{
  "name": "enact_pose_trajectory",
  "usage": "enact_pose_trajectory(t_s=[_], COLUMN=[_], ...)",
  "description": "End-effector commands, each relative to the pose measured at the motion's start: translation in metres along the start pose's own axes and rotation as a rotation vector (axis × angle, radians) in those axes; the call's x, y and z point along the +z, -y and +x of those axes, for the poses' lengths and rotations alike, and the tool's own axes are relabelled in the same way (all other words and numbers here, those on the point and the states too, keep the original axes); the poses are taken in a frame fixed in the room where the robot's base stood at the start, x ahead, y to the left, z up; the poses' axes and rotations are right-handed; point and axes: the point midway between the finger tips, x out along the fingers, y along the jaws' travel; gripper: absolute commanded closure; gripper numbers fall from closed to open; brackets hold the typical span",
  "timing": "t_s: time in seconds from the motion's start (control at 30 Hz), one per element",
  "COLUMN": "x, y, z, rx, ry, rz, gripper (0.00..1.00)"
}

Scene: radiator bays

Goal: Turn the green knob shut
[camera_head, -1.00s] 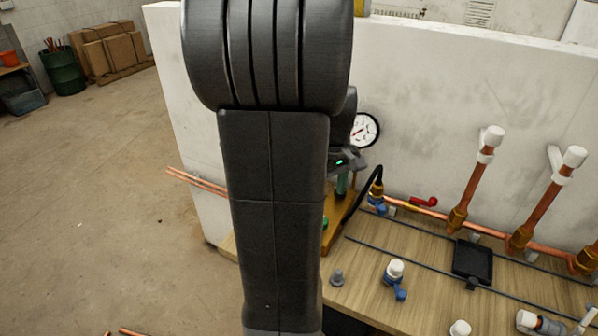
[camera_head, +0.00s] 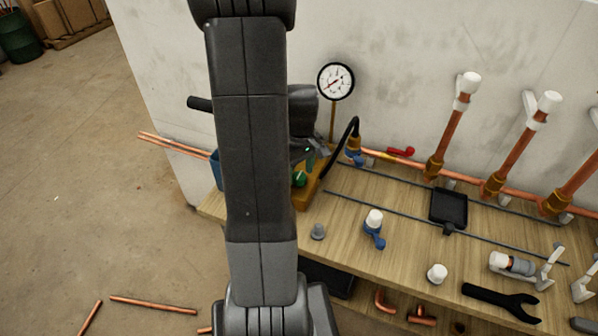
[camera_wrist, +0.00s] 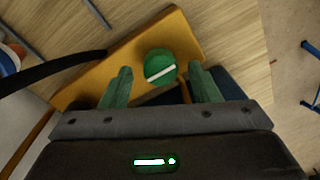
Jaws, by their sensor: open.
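The green knob (camera_wrist: 161,66) is round with a white bar across it. It sits on a yellow-orange block (camera_wrist: 85,92), and the bar slants slightly, its right end higher in the wrist view. In the head view the knob (camera_head: 299,180) is partly hidden behind my arm. My gripper (camera_wrist: 160,70) is open, with one green finger on each side of the knob and gaps visible between. Whether the fingertips are level with the knob or above it I cannot tell. In the head view my gripper (camera_head: 310,160) is mostly hidden.
A pressure gauge (camera_head: 336,81) stands behind the block. A black hose (camera_head: 343,148) curves from the block to a copper pipe with a red-handled valve (camera_head: 401,152). Loose fittings, a black tray (camera_head: 448,208) and a wrench (camera_head: 502,301) lie on the wooden bench.

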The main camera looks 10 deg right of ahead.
Motion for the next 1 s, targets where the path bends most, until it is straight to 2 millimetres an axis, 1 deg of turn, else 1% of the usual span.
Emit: enact_pose_trajectory(t_s=[0.03,0.13,0.4,0.43,0.57,0.6,0.63,0.67,0.87,1.0], x=[0.0001,0.0001,0.0000,0.0000,0.0000,0.0000,0.0001,0.0000,0.0001,0.0001], y=[0.0002,0.0002,0.0001,0.0001,0.0001,0.0001,0.0001,0.0001,0.0001,0.0000], z=[0.0041,0.0079,0.0091,0.0090,0.0089,0.0089,0.0089,0.0089,0.0089,0.0092], rx=[-0.001,0.000,0.000,0.000,0.000,0.000,0.000,0.000,0.000,0.000], ry=[0.001,0.001,-0.001,0.000,0.000,0.000,0.000,0.000,-0.001,-0.002], rz=[0.000,0.000,0.000,0.000,0.000,0.000,0.000,0.000,0.010,0.047], gripper=[0.44,0.44,0.44,0.46,0.72,0.80,0.85,0.89,0.89,0.89])
